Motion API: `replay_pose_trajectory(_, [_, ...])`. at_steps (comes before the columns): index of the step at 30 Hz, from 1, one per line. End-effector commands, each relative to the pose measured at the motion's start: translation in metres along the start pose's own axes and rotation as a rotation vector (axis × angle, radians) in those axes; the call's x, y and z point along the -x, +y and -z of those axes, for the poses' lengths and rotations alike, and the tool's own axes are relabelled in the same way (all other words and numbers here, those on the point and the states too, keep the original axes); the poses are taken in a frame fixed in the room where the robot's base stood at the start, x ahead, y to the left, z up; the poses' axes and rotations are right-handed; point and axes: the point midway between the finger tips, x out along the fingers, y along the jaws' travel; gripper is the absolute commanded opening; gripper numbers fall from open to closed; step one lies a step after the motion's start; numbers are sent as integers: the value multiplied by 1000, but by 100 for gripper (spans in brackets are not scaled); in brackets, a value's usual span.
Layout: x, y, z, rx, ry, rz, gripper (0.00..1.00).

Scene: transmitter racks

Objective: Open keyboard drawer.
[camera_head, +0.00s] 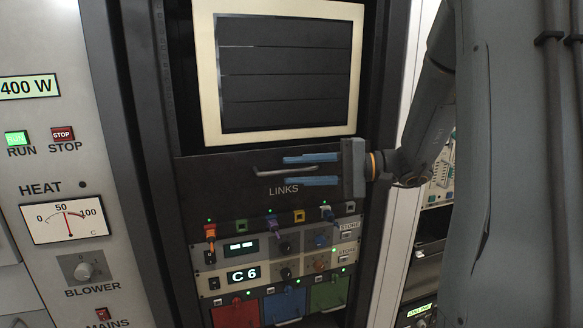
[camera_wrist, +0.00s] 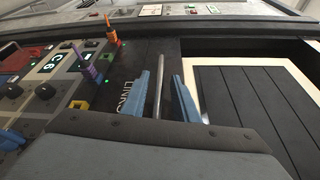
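The keyboard drawer seems to be the dark panel (camera_head: 222,165) below the monitor in the head view; it looks flush with the rack. A thin metal bar handle (camera_head: 268,172) runs sideways across it, above the word LINKS. My gripper (camera_head: 281,171) comes in from the right with its two blue fingers open, one above and one below the handle. In the wrist view the handle (camera_wrist: 158,88) lies between the fingers of my gripper (camera_wrist: 160,75), with a gap visible on both sides. The handle's right part is hidden by the gripper in the head view.
A cream-framed monitor (camera_head: 290,133) sits just above the drawer. Below are coloured link plugs (camera_head: 273,224), knobs and small displays, close under the gripper. A grey panel with a HEAT meter (camera_head: 66,218) stands at left. My arm covers the right side.

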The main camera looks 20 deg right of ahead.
Motion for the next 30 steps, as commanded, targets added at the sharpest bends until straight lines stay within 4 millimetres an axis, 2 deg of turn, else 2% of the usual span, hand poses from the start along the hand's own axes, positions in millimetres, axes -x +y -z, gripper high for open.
replay_pose_trajectory(6, [-19, 0, 0, -2, 1, 0, 27])
replay_pose_trajectory(15, [-21, 1, 1, -2, 4, 0, 27])
replay_pose_trajectory(20, [-21, 1, 1, -2, 4, 0, 2])
replay_pose_trajectory(21, [-21, 1, 1, -2, 4, 0, 0])
replay_pose_trajectory(30, [-20, 1, 1, -2, 4, -1, 0])
